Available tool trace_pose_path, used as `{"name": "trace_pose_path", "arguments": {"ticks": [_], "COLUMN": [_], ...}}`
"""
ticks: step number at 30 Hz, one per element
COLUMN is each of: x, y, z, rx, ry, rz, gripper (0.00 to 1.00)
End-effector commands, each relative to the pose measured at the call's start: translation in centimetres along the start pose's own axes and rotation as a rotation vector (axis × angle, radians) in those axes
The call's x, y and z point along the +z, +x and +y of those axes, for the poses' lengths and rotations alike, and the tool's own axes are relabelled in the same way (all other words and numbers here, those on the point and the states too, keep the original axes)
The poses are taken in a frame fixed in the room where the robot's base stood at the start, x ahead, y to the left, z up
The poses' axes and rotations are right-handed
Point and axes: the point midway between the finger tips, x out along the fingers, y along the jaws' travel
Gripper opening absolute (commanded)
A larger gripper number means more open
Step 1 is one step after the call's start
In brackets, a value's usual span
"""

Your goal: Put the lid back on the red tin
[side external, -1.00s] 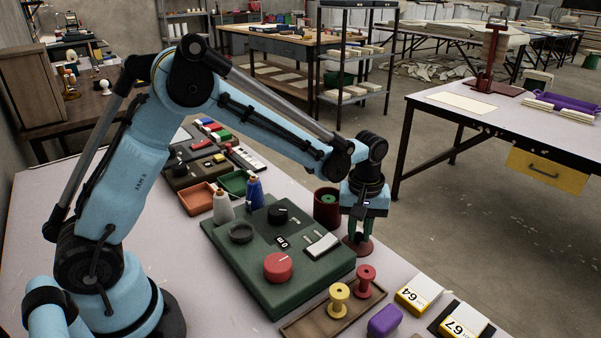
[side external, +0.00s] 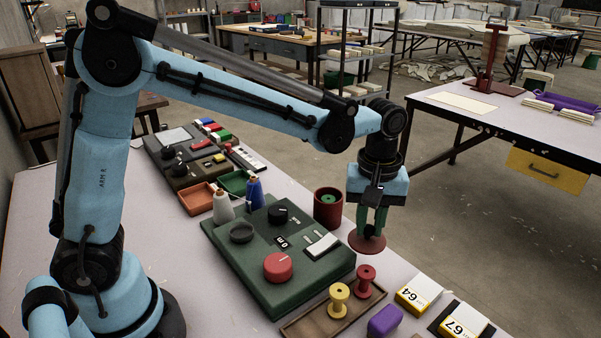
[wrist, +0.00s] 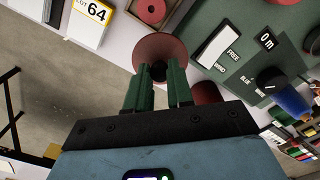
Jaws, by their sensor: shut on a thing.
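The red tin (side external: 328,214) stands open near the table's far edge, with something green inside it. The round red lid (side external: 367,243) hangs below my gripper (side external: 368,228), to the right of the tin and apart from it. In the wrist view, the two green fingers of my gripper (wrist: 159,75) are shut on the dark knob of the lid (wrist: 153,47). The tin (wrist: 207,93) is partly hidden behind my gripper in the wrist view.
A green control panel (side external: 253,272) with knobs lies left of the lid. A wooden tray (side external: 305,325) with a yellow spool (side external: 339,300) and a red spool (side external: 365,281) is in front. White and blue thread cones (side external: 254,194) stand left of the tin.

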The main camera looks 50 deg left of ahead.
Motion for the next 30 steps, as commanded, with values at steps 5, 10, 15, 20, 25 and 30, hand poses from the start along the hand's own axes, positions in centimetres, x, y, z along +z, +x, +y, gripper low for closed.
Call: {"name": "trace_pose_path", "arguments": {"ticks": [5, 10, 15, 20, 25, 30], "x": [2.9, 3.9, 0.8, -5.0, -10.2, -13.2], "y": [-1.7, -2.6, -3.6, -4.7, -5.8, -6.5], "z": [0.3, 0.4, -0.3, -2.3, -5.1, -7.2], "rx": [0.000, 0.000, 0.000, 0.000, 0.000, 0.000], "ry": [0.003, -0.008, -0.103, -0.260, -0.409, -0.498], "rz": [0.000, 0.000, 0.001, 0.001, 0.001, 0.001], "gripper": [0.00, 0.00, 0.00, 0.00, 0.00, 0.00]}}
